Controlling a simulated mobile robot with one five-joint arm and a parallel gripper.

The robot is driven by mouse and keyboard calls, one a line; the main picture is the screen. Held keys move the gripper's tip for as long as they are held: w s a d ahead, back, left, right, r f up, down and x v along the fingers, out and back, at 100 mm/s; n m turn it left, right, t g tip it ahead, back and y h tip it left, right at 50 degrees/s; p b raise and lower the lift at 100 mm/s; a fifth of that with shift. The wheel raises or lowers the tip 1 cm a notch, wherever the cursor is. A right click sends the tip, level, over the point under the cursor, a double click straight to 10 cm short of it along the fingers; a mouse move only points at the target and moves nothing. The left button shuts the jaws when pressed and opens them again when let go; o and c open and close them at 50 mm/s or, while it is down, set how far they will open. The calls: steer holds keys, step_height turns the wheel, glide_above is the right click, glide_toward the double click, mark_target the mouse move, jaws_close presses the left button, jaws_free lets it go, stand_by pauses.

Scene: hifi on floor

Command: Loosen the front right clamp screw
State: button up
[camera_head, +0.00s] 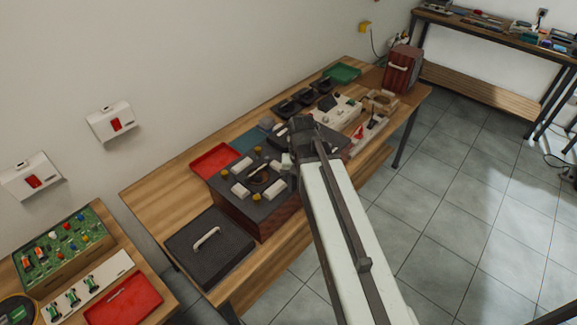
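A reddish-brown box (283,221) with a dark top stands on the wooden bench in the head view. Its top carries several white blocks (240,190), several small yellow knobs (227,176) and a round part (258,178) in the middle. I cannot tell which of these small parts is the front right clamp screw. My arm reaches in from the lower right, and my gripper (300,150) is over or close to the right edge of this box. The arm hides part of the box's right side. The fingers are too small and dark to show whether they are open or shut.
A dark lid with a pale handle (207,237) lies left of the box. A red tray (214,160) lies behind it. Black holders (288,107), a green tray (342,73) and a red case (402,68) stand farther along the bench. Tiled floor (455,200) is clear at right.

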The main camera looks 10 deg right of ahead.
steer(key=w+r+m+p, duration=0.1)
steer(key=w+m, duration=0.1)
steer(key=w, duration=0.1)
steer(key=w+r+m+p, duration=0.1)
steer(key=w+r+m, duration=0.1)
steer(key=w, duration=0.2)
steer(key=w+r+m+p, duration=0.1)
steer(key=w+m, duration=0.2)
steer(key=shift+w+a+r, duration=0.2)
steer(key=shift+w+r, duration=0.15)
steer(key=shift+w, duration=0.05)
steer(key=shift+w+m+p, duration=0.3)
steer(key=shift+w+m, duration=0.1)
steer(key=shift+m, duration=0.1)
steer(key=shift+s+f+b, duration=0.1)
steer(key=shift+f+b, duration=0.4)
steer(key=shift+b, duration=0.1)
step_height(320, 180, down, 7)
steer(key=b, duration=0.7)
steer(key=shift+f, duration=0.1)
jaws_close()
steer(key=shift+a, duration=0.25)
steer(key=shift+d, duration=0.1)
